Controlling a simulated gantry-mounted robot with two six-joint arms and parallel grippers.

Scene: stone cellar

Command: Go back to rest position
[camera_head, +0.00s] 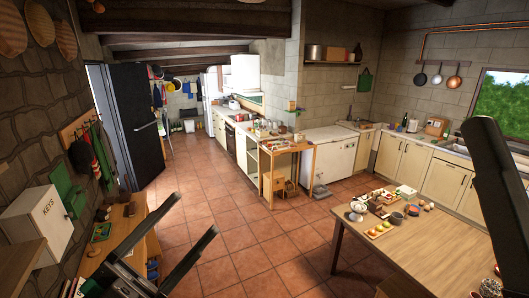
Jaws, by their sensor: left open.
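My left gripper (196,214) comes in from the lower left. Its two dark fingers are spread apart with nothing between them. It hangs in front of the tiled floor, to the left of the wooden table (440,250), and touches nothing that I can see. At the right edge, a large dark bar (497,185) of my right arm stands close to the camera, in front of the counter and the table's right part. I cannot make out a pair of right fingers or any gap between them.
The table holds several small items, including a tray of fruit (380,229) and a dark bowl (396,218). A wooden bench (120,240) and a white key box (40,228) stand at the left wall. The tiled floor (262,235) in the middle is clear.

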